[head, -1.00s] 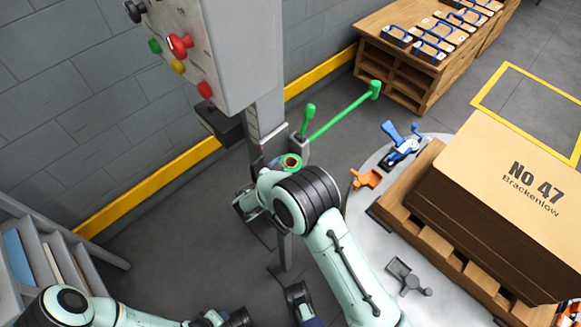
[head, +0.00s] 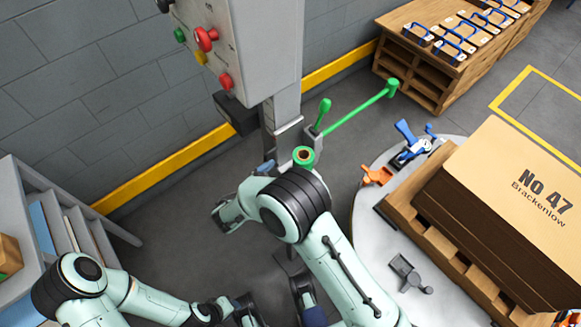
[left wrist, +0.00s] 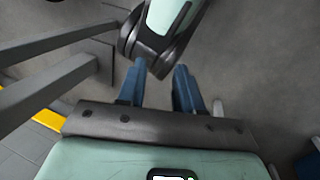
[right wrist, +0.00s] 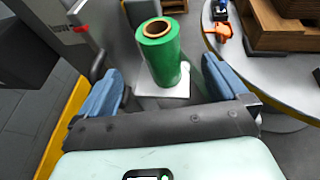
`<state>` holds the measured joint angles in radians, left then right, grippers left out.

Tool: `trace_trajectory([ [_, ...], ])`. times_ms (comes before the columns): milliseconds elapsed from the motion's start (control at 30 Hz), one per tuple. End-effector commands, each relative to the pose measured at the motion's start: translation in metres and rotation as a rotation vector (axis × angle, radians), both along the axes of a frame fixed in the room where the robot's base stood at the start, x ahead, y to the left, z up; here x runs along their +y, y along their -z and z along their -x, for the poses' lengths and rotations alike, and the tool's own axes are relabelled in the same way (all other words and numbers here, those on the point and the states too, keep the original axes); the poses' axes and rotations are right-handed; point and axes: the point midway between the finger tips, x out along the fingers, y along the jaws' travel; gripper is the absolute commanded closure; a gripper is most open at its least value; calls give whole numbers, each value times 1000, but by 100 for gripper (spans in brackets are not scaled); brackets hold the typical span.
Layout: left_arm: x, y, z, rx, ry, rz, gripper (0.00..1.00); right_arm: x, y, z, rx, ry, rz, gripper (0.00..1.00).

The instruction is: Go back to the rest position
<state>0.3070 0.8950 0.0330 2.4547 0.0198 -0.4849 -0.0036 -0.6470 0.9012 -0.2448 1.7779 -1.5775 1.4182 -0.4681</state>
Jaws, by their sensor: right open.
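My left gripper (left wrist: 158,90) is in the left wrist view, its two blue fingers apart with a narrow gap and nothing between them. A pale green and black arm link of mine is just beyond its tips. In the head view the left arm reaches in low at the left, its end by the bottom edge. My right gripper (right wrist: 165,95) is open and empty in the right wrist view. A green roll with a brown core (right wrist: 162,50) stands beyond its fingers, apart from them. The roll also shows in the head view (head: 304,157), where my right arm mostly hides the gripper.
A grey machine column (head: 285,105) with a button panel stands behind my right arm. A green lever bar (head: 355,110) sticks out from it. At right, a round grey table (head: 365,215) bears a pallet with a cardboard stack (head: 500,200). Grey shelving (head: 85,235) stands at left.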

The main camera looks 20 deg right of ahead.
Motion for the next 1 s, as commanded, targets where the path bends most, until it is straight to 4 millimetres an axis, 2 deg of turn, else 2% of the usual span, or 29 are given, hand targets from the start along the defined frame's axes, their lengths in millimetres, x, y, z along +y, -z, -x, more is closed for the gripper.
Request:
trace_trajectory([
  [133,-1,-1,2,5,3,2,65,6,-2,4,1,1,2,0],
  [633,-1,-1,2,5,2,2,65,6,-2,4,1,0,0,0],
  [733,-1,-6,3,8,3,3,65,6,-8,4,-1,0,0,0],
  [867,-4,-30,13,37,13,13,65,6,-39,3,-11,0,0,0],
  [1000,-10,-74,34,107,35,35,65,6,-94,-1,-28,0,0,0],
])
